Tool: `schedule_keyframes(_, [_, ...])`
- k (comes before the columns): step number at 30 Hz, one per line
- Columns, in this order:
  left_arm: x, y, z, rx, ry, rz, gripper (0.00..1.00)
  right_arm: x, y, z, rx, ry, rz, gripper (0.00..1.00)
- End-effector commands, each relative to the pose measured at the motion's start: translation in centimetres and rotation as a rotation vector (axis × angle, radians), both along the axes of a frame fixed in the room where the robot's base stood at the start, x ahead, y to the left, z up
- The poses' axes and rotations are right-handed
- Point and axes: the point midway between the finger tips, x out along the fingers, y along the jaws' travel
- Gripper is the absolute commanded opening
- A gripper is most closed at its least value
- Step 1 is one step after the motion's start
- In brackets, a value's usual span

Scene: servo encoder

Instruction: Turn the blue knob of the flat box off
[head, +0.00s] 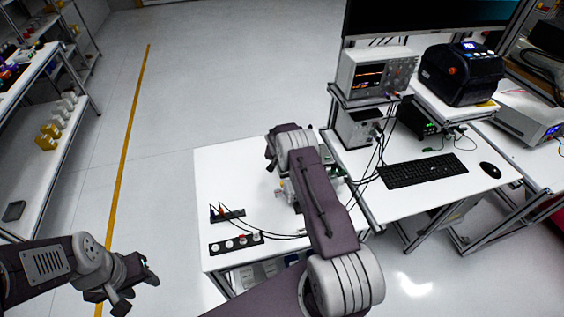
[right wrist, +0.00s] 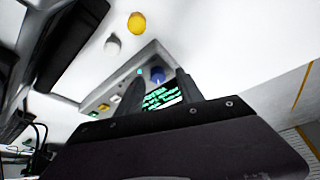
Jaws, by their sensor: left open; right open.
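In the right wrist view, the blue knob (right wrist: 157,74) shows between the fingers of my right gripper (right wrist: 159,78), close to their tips. The gripper is open; whether a finger touches the knob, I cannot tell. The flat box (right wrist: 94,99) is pale, with a dark screen (right wrist: 162,98) of green text partly covered by the fingers. In the head view, my right arm reaches over the white table and hides most of the box. My left gripper (head: 137,284) is open and empty at the lower left, off the table.
A yellow round piece (right wrist: 136,23) and a white one (right wrist: 112,45) are beside the box. On the white table (head: 222,180) lie a dark strip with round sockets (head: 236,243) and cables. To the right is a desk with a keyboard (head: 423,170).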

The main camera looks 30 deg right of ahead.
Motion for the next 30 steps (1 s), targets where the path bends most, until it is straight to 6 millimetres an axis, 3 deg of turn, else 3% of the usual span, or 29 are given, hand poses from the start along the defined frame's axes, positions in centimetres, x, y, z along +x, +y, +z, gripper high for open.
schedule_keyframes(11, [0.00,-0.01,0.09,0.000,0.000,0.000,0.44,0.25,-0.23,-0.96,0.001,-0.001,0.000,0.44])
schedule_keyframes(16, [-0.01,-0.01,0.09,0.000,0.000,0.000,0.44,0.26,-0.21,-0.93,0.001,-0.001,0.000,0.02])
schedule_keyframes(17, [-0.01,-0.01,0.09,0.000,0.000,0.000,0.44,0.26,-0.21,-0.93,0.001,-0.001,0.000,0.00])
schedule_keyframes(30, [-0.01,-0.01,-0.78,0.000,0.000,0.000,0.44,0.23,-0.35,-1.06,0.001,-0.002,0.094,0.00])
